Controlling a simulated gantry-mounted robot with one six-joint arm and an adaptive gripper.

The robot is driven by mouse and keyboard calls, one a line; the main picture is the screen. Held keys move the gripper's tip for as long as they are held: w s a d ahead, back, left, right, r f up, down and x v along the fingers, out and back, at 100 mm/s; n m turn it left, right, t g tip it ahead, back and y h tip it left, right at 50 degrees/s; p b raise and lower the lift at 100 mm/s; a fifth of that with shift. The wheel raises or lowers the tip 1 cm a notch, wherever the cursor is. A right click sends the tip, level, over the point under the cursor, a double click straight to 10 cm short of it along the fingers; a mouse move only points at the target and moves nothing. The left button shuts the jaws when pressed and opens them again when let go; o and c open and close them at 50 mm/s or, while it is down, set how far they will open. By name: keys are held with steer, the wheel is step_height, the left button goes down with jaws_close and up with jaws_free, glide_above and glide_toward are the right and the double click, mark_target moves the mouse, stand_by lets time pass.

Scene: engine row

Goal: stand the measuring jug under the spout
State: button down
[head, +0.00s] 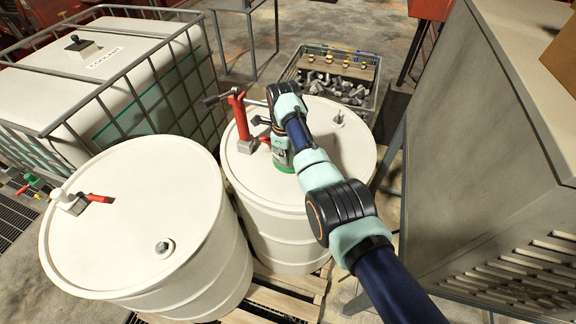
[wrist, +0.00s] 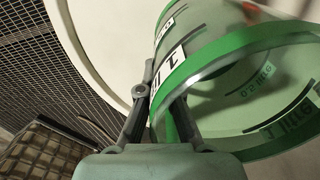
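The measuring jug (wrist: 235,90) is clear with green bands and black scale marks. It fills the right of the wrist view, tilted in that picture. My gripper (wrist: 162,100) has one finger on either side of a green part of the jug near its edge and appears shut on it. In the head view a green part of the jug (head: 283,166) shows under my wrist, over the right-hand drum; my arm hides most of it. A red hand pump (head: 240,122) stands on that drum, just left of the jug. Its spout is hard to make out.
The right-hand white drum (head: 345,150) and the left-hand drum (head: 125,235) stand close together on a pallet (head: 285,295). The left drum has a red-levered tap (head: 75,203). A caged coolant tank (head: 150,95) is behind left. A grey cabinet (head: 480,150) is at right.

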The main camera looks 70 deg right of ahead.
steer(key=shift+w+d+f+b, duration=0.25)
steer(key=shift+w+d+b, duration=0.25)
steer(key=shift+b, duration=1.35)
steer(key=shift+w+r+b, duration=0.1)
steer(key=shift+w+b, duration=0.15)
steer(key=shift+b, duration=0.3)
steer(key=shift+r, duration=0.15)
steer(key=shift+f+b, duration=0.4)
steer(key=shift+f, duration=0.15)
steer(key=c, duration=1.8)
jaws_free()
steer(key=shift+c, duration=0.2)
steer(key=o, duration=0.6)
